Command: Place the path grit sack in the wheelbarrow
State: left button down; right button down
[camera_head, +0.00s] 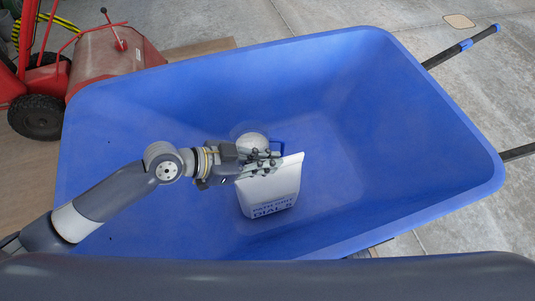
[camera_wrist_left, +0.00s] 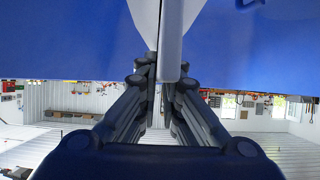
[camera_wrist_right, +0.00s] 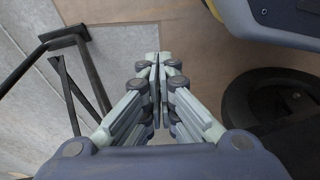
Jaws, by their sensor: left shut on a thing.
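The path grit sack (camera_head: 272,191) is white with dark lettering on its lower front. It hangs upright, slightly tilted, from my left gripper (camera_head: 262,166), which is shut on its top edge. The sack is within the outline of the blue wheelbarrow (camera_head: 390,130) tray; I cannot tell whether its bottom touches the tray floor. In the left wrist view the pale sack (camera_wrist_left: 170,30) shows edge-on between the fingertips (camera_wrist_left: 160,72). In the right wrist view my right gripper (camera_wrist_right: 156,65) has its fingertips together with nothing between them.
A pale round thing (camera_head: 252,141) with a blue loop beside it is partly hidden behind my left gripper. A red machine (camera_head: 110,55) with a black wheel (camera_head: 37,117) stands left of the tray. Wheelbarrow handles (camera_head: 462,46) extend right. The tray's right side is clear.

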pick_arm(q)
jog(key=shift+d+f, duration=0.1)
jog(key=shift+f, duration=0.1)
pick_arm(e)
jog(key=shift+w+r, duration=0.2)
jog(key=shift+r, duration=0.25)
pick_arm(q)
jog(key=shift+f, duration=0.1)
jog(key=c, duration=2)
grip_release()
jog(key=shift+f, duration=0.25)
jog(key=shift+c, duration=0.2)
jog(key=shift+o, duration=1.3)
pick_arm(e)
jog(key=shift+w+r, duration=0.1)
jog(key=shift+r, duration=0.05)
pick_arm(q)
jog(key=shift+r, duration=0.2)
